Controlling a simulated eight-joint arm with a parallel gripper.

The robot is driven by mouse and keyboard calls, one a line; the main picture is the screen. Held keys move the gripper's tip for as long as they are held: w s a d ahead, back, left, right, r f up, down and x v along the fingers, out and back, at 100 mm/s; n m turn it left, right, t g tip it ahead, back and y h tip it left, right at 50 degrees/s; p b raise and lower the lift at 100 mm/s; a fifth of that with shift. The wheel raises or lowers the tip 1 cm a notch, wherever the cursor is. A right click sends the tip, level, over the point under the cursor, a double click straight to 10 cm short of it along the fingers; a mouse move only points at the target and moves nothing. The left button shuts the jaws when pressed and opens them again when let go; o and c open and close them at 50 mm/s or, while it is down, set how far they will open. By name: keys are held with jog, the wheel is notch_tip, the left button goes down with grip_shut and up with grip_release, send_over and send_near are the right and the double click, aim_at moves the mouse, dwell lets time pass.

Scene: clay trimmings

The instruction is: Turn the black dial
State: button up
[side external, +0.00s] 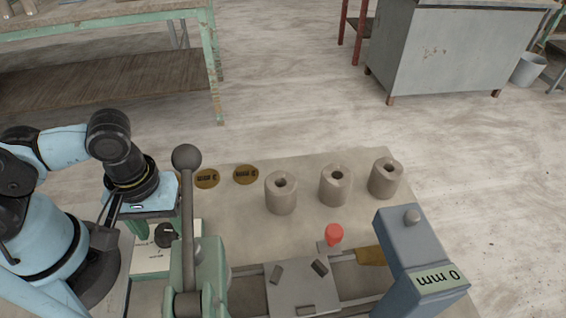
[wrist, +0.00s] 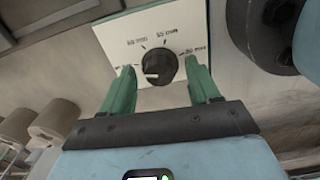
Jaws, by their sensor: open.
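The black dial (wrist: 161,68) sits on a white panel (wrist: 120,34) with printed mm labels around it. Its white pointer mark faces left in the wrist view, toward a label partly hidden by a finger. My gripper (wrist: 162,80) is open, its two green fingers on either side of the dial, with a visible gap at each side. I cannot tell how far above the panel the fingertips are. In the side view, the dial (side external: 166,236) shows below my gripper (side external: 155,222), partly behind a lever.
A grey lever with a ball top (side external: 187,158) stands close to my gripper's right. Three clay cylinders (side external: 281,198), two brass discs (side external: 207,179), a red knob (side external: 334,233) and a blue-grey block labelled 0 mm (side external: 402,250) are farther right.

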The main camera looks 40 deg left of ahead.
jog(key=c, duration=1)
jog(key=shift+c, duration=0.2)
jog(key=shift+m, duration=0.4)
jog(key=m, duration=0.3)
jog(key=shift+m, duration=0.4)
jog(key=m, duration=1)
jog(key=shift+m, duration=2.6)
